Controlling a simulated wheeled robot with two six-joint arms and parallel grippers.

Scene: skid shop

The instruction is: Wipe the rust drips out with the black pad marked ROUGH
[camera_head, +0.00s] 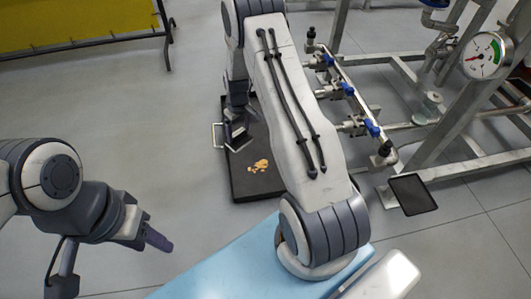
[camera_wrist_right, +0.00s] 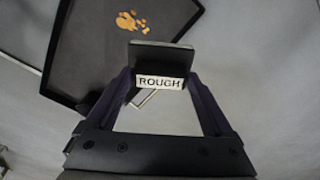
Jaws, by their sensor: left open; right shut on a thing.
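The black pad marked ROUGH (camera_wrist_right: 160,52) is between the purple fingers of my right gripper (camera_wrist_right: 158,84), which is shut on it; its white label faces the right wrist camera. In the head view my right gripper (camera_head: 237,138) is at the left edge of a shallow black tray (camera_head: 245,187). The tray also shows in the right wrist view (camera_wrist_right: 84,48). Orange-brown rust drips (camera_head: 258,166) lie on the tray floor, and also show in the right wrist view (camera_wrist_right: 130,21), beyond the pad. My left gripper (camera_head: 150,232) is open and empty, away at lower left.
The tray has a pale metal handle (camera_head: 216,136) at its left side. A metal skid frame with blue-handled valves (camera_head: 347,89) and a gauge (camera_head: 487,55) stands right of it. A dark flat plate (camera_head: 413,194) lies at right. Grey floor is clear at left.

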